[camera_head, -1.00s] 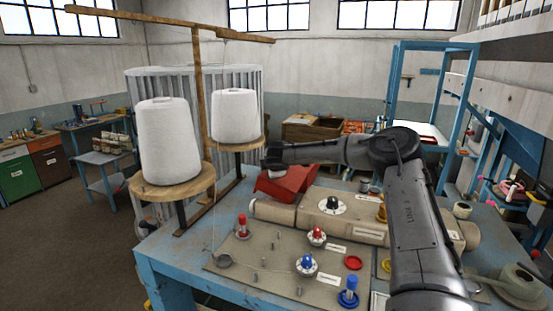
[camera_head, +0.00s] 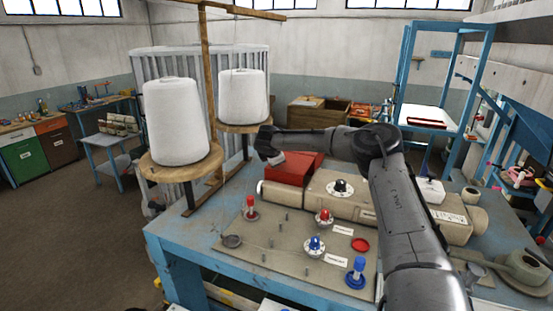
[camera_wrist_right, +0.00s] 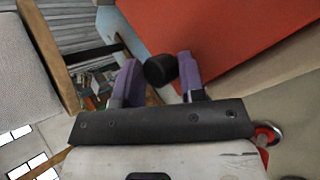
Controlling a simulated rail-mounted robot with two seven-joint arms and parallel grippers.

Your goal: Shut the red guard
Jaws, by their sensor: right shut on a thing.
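The red guard (camera_head: 291,171) is a box-like cover at the left end of the long beige machine housing (camera_head: 322,190) in the head view. It sits low against the housing, nearly level; whether it is fully seated I cannot tell. In the right wrist view the red guard (camera_wrist_right: 215,35) fills the upper right as a broad flat panel. A black round knob (camera_wrist_right: 160,69) lies between the purple fingers of my right gripper (camera_wrist_right: 158,72), which is shut on it. In the head view my right gripper (camera_head: 276,160) is at the guard's left side. My left gripper is not in view.
Two white yarn cones (camera_head: 177,122) stand on a wooden stand (camera_head: 208,125) left of the guard. A panel (camera_head: 285,255) with red and blue knobs and pegs lies in front of the housing on the blue table (camera_head: 170,253). My right arm crosses above the housing's right part.

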